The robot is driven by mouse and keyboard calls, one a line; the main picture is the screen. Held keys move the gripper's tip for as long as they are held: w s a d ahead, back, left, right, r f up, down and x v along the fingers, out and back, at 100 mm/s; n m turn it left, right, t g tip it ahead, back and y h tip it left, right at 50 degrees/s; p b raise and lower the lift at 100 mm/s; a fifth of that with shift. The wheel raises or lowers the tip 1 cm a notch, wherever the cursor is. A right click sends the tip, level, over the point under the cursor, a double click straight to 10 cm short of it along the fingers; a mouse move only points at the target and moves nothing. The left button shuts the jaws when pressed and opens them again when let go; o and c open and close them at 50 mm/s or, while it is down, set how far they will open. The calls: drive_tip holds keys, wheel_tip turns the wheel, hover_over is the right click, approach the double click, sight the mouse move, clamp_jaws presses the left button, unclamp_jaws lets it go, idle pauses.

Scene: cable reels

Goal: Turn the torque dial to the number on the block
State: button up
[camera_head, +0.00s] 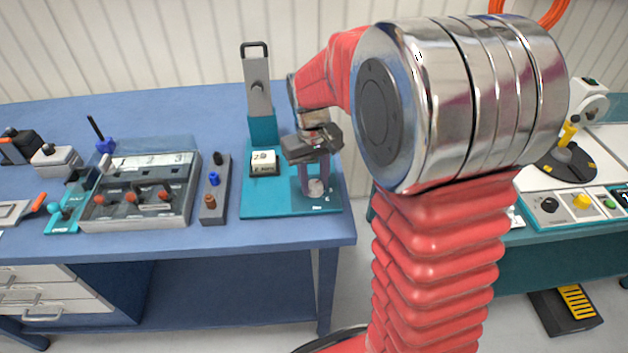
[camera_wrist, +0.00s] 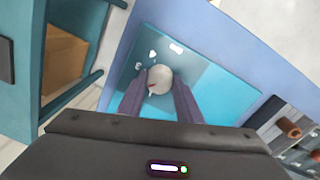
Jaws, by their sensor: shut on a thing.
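My gripper (camera_head: 318,182) points down over the teal base plate (camera_head: 272,206) near the right end of the blue table. Its two fingers are shut on the torque dial (camera_head: 316,188), a small pale round knob. In the wrist view the dial (camera_wrist: 160,78) sits between the fingertips, with a small reddish mark on its face and white marks on the plate around it. A small white block (camera_head: 263,160) with a printed number stands on the plate, left of the gripper. The number looks like a 2, but it is too small to read surely.
A grey upright post (camera_head: 257,85) with a black handle rises at the plate's back. A grey strip with coloured knobs (camera_head: 214,190) and a grey tray with red-handled parts (camera_head: 137,198) stand to the left. A second bench (camera_head: 560,235) is at right, across a gap.

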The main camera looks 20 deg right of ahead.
sight(312, 185)
drive_tip(key=o, duration=1)
drive_tip(key=shift+o, duration=0.2)
drive_tip(key=shift+r, duration=0.15)
wheel_tip(312, 185, up, 14)
drive_tip(key=shift+a+f, duration=0.25)
